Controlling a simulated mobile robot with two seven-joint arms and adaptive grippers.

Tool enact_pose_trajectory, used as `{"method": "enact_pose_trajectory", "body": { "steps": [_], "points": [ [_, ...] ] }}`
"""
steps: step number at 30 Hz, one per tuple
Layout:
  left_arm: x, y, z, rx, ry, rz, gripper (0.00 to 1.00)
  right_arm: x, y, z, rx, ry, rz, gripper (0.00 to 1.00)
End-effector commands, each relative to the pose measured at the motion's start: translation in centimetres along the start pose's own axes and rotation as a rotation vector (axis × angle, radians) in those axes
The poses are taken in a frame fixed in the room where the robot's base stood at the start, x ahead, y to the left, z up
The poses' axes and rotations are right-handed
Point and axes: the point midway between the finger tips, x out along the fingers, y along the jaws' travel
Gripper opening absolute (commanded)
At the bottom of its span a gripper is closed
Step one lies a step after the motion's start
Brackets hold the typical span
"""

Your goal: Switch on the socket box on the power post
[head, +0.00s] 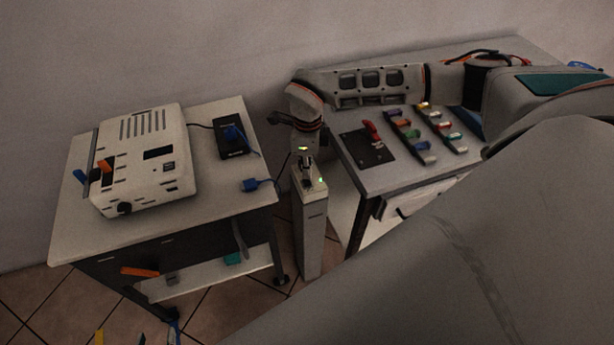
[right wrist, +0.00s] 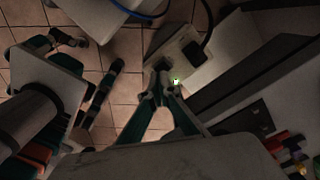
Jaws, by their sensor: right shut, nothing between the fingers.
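The power post (head: 311,235) is a narrow grey-white column standing on the floor between two tables. Its socket box top has a small green light (head: 321,180), which also shows lit in the right wrist view (right wrist: 176,82). My right gripper (head: 307,172) points down at the top of the post, its fingers shut and empty. In the right wrist view the fingertips (right wrist: 162,68) are at the socket box (right wrist: 178,55), close to the green light. I cannot tell whether they touch it; they hide part of the top. My left gripper is not in view.
The left table (head: 75,225) holds a white device (head: 145,160), a black block (head: 229,138) and a blue plug (head: 250,184). The right table (head: 385,180) holds a black panel with a red lever (head: 371,131) and several coloured connectors. Small pieces lie on the floor at lower left.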

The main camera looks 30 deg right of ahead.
Motion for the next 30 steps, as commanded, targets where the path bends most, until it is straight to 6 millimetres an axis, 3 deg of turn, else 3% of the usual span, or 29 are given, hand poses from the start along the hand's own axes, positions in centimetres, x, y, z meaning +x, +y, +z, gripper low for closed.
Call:
{"method": "enact_pose_trajectory", "body": {
  "steps": [15,30],
  "points": [
    [-1.7,-0.3,-2.3,-0.001,-0.003,0.001,0.40,-3.8,0.0,0.0,0.001,0.000,0.000,0.00],
    [-1.7,-0.3,-2.3,0.000,-0.003,0.001,0.40,-3.7,0.0,0.0,0.000,0.000,0.001,0.00]
  ]
}}
